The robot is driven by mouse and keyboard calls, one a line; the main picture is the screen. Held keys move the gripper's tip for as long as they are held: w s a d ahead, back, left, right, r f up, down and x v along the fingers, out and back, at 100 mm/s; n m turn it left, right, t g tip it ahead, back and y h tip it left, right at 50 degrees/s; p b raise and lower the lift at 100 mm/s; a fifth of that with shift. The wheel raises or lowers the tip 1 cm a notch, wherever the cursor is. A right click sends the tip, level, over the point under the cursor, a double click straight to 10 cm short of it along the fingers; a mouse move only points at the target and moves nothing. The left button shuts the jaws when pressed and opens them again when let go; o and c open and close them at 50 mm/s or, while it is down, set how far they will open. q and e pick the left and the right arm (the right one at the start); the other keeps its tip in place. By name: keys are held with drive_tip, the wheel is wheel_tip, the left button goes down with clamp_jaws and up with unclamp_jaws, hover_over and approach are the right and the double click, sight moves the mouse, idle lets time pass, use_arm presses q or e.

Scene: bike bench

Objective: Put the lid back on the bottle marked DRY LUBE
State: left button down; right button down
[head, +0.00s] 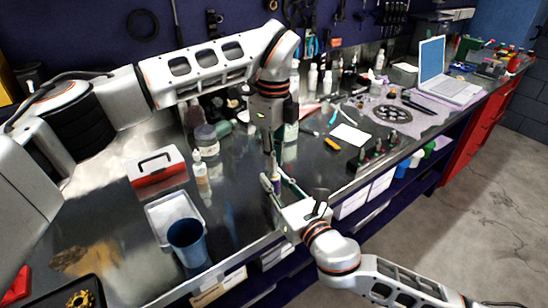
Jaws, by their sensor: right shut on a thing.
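My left gripper (268,150) points straight down over the front middle of the bench in the head view. Its fingers look close together, but whether they hold a lid cannot be told. My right gripper (272,182) comes in from the lower right, just below the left fingertips. It is shut on a small, dark-looking bottle (276,181), mostly hidden between the fingers. The bottle looks upright. Its label is too small to read, so I cannot tell whether it is marked DRY LUBE. No separate lid can be made out.
A small white-capped bottle (201,172) and a jar (206,139) stand left of the grippers. A red and white toolbox (158,170), a metal tray (158,215) and a blue cup (187,242) are further left. A white card (349,135) and a laptop (445,85) lie right.

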use_arm(q)
drive_tip(key=m, duration=1.2)
drive_tip(key=shift+m, duration=0.4)
drive_tip(key=m, duration=0.8)
drive_tip(key=shift+m, duration=0.3)
drive_tip(key=c, duration=2)
unclamp_jaws()
